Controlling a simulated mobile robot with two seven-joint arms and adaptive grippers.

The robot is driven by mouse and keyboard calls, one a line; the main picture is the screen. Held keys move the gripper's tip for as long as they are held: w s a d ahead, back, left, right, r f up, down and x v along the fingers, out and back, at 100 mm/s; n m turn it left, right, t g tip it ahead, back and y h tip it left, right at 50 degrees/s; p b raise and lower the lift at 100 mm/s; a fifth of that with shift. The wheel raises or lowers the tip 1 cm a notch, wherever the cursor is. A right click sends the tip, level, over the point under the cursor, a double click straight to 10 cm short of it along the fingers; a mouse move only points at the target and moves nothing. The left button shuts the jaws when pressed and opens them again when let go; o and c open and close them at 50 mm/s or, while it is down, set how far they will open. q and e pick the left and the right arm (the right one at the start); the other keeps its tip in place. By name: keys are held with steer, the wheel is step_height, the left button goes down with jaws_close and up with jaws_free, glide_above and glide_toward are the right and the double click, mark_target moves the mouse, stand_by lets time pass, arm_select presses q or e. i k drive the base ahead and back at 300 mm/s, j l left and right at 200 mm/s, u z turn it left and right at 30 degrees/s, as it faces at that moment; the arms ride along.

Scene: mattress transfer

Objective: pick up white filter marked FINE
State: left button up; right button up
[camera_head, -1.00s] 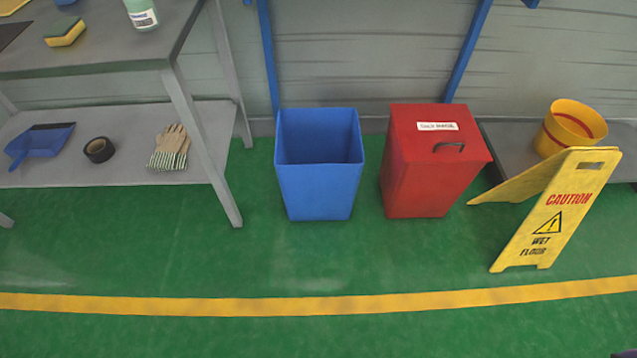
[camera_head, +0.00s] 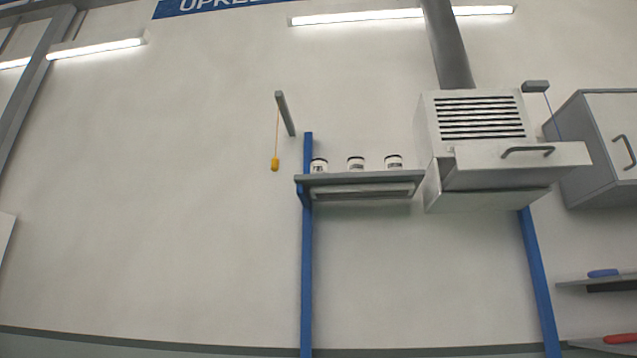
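No thing that I can make out as a white filter marked FINE shows in the head view. A grey ventilation box (camera_head: 480,120) with a slatted grille and a partly open drawer-like front with a dark handle hangs high on the wall. Any content of the drawer is hidden from this low angle. Neither of my grippers is in view.
A high shelf (camera_head: 360,180) on a blue post carries several small white jars with dark lids. A yellow pull handle (camera_head: 275,164) hangs left of it. A grey cabinet (camera_head: 600,150) and lower shelves with a blue item (camera_head: 603,273) and a red item (camera_head: 620,339) are at right.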

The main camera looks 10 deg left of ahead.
mark_target(317, 165)
steer(key=i+z, duration=0.1)
steer(key=z, duration=0.6)
steer(key=i+j+z, duration=0.4)
steer(key=j, duration=0.25)
steer(key=i+j+z, duration=0.2)
steer(key=j, duration=0.15)
steer(key=k+l, duration=0.05)
steer(key=k, duration=0.05)
